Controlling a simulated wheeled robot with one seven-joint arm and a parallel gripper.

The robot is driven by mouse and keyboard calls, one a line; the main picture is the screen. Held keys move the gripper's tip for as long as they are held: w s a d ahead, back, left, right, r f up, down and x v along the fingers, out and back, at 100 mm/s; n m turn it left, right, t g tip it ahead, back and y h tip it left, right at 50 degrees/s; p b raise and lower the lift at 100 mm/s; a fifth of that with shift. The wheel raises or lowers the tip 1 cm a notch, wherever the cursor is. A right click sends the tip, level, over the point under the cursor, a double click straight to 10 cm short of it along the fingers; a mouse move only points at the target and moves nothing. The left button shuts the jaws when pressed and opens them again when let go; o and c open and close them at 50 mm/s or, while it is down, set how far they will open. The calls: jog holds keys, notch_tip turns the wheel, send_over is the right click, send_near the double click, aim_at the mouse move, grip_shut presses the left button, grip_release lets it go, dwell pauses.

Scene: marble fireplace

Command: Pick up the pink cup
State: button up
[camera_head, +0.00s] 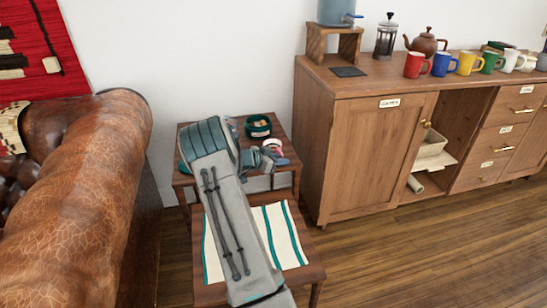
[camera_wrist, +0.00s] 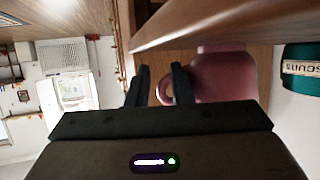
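In the head view my gripper (camera_head: 266,157) is over the small back table, beside a small white and reddish item. I cannot tell whether that item is the pink cup.
A green biscuit tin (camera_head: 258,126) stands close behind on the small wooden table (camera_head: 279,122). A front table (camera_head: 306,272) bears a striped cloth (camera_head: 287,233). A leather sofa (camera_head: 88,190) is at left; a wooden cabinet (camera_head: 363,150) with several mugs is at right.

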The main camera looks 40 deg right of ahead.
jog(key=shift+s+d+f, duration=0.1)
jog(key=shift+d+f, duration=0.1)
jog(key=shift+d, duration=0.3)
grip_shut()
jog(key=shift+r, duration=0.1)
